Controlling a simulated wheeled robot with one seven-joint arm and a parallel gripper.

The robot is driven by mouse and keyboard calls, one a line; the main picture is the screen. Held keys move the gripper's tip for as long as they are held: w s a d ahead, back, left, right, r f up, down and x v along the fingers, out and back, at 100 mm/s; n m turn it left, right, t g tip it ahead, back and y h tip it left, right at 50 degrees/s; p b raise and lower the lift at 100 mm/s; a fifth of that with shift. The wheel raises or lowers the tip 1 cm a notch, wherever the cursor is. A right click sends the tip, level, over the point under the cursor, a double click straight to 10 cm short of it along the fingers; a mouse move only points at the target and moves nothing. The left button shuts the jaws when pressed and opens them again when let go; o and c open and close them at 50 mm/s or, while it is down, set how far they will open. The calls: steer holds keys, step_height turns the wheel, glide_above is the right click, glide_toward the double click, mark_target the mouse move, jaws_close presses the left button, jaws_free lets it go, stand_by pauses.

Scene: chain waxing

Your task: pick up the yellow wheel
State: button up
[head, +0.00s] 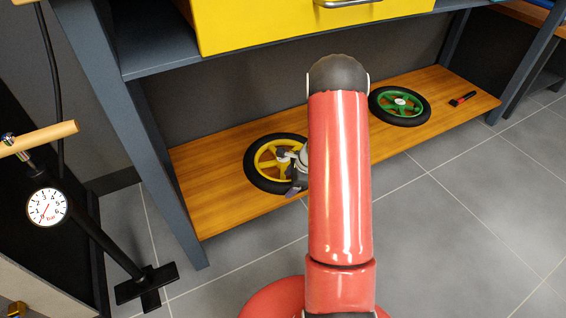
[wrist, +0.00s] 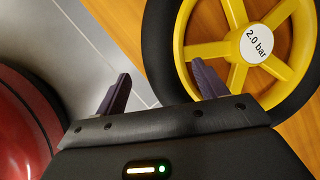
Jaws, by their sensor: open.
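The yellow wheel (head: 264,163) has a black tyre and lies flat on the low wooden shelf, left of my red arm in the head view. The wrist view shows its yellow spokes and a hub label reading "2.0 bar" (wrist: 257,43). My gripper (wrist: 160,90) is open, with its two dark fingers apart. In the wrist view the right finger overlaps the yellow rim, and the left finger lies outside the tyre over the floor. The tyre's near-left part shows between the fingers; I cannot tell the exact height. In the head view my wrist partly hides the wheel's right side.
A green wheel (head: 399,105) and a small red-black tool (head: 462,99) lie farther right on the wooden shelf (head: 215,205). A yellow drawer (head: 270,25) hangs above. A grey bench leg (head: 165,170) and a floor pump with gauge (head: 47,207) stand left. The tiled floor in front is clear.

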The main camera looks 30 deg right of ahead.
mark_target(287, 185)
steer(key=x, duration=0.3)
steer(key=shift+f+b, duration=0.25)
steer(key=shift+b, duration=0.05)
steer(key=shift+r, duration=0.1)
steer(key=c, duration=1.3)
